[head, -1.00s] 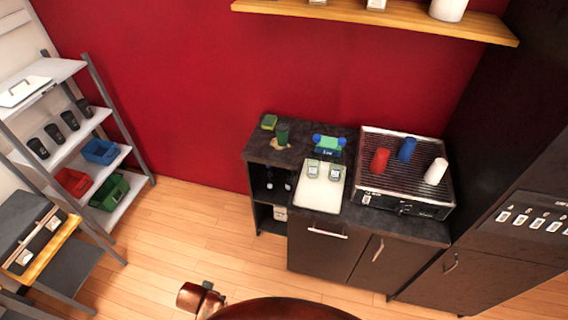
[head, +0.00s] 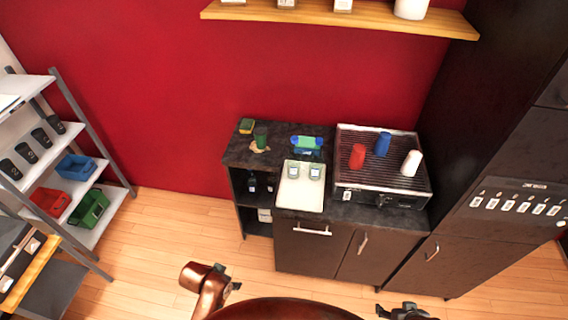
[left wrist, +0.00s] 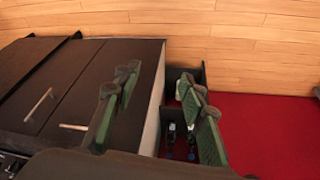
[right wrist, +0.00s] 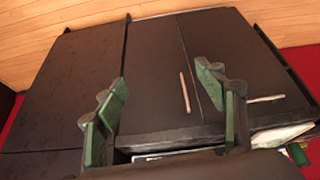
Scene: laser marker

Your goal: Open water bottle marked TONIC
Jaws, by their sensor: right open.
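Two small dark bottles stand in the open shelf of the counter, a left bottle (head: 252,184) and a right bottle (head: 269,186). Their labels are too small to read, so I cannot tell which is marked TONIC. They also show in the left wrist view as a left bottle (left wrist: 171,136) and a right bottle (left wrist: 191,138). My left gripper (left wrist: 162,105) is open and empty, its fingers apart in front of the counter. My right gripper (head: 402,312) is at the bottom edge of the head view. In the right wrist view it (right wrist: 165,105) is open and empty, facing the cabinet doors.
The counter top holds a white tray (head: 300,201) with two glasses, a green cup (head: 261,138), a blue-green item (head: 306,145) and a coffee machine (head: 345,188) with cups on it. A shelving rack (head: 95,160) stands left. The floor (head: 180,230) before the counter is clear.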

